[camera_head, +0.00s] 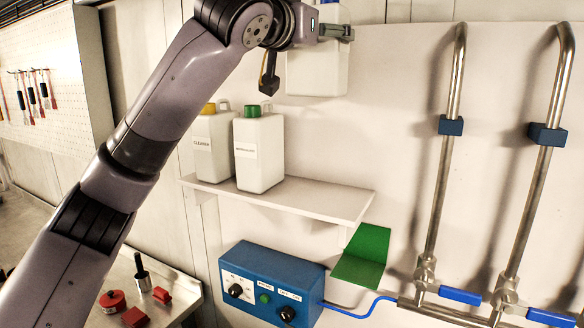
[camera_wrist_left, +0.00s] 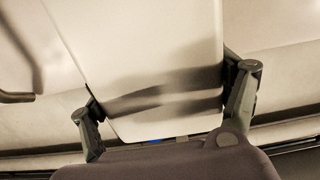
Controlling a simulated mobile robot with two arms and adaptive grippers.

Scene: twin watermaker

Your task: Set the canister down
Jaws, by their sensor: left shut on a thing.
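A white canister (camera_head: 318,72) with a blue top hangs in the air at the top of the head view, above the level of the shelf. My left gripper (camera_head: 334,32) is shut on it near its upper part. In the left wrist view the canister (camera_wrist_left: 150,50) fills the middle, with one finger on each side of it. Its top is cut off by the head view's upper edge. My right gripper is not in view.
A white wall shelf (camera_head: 310,200) holds a yellow-capped canister (camera_head: 213,143) and a green-capped canister (camera_head: 259,152); its right part is bare. Below are a blue control box (camera_head: 262,285) and a green bracket (camera_head: 365,258). Steel pipes (camera_head: 440,180) stand at right.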

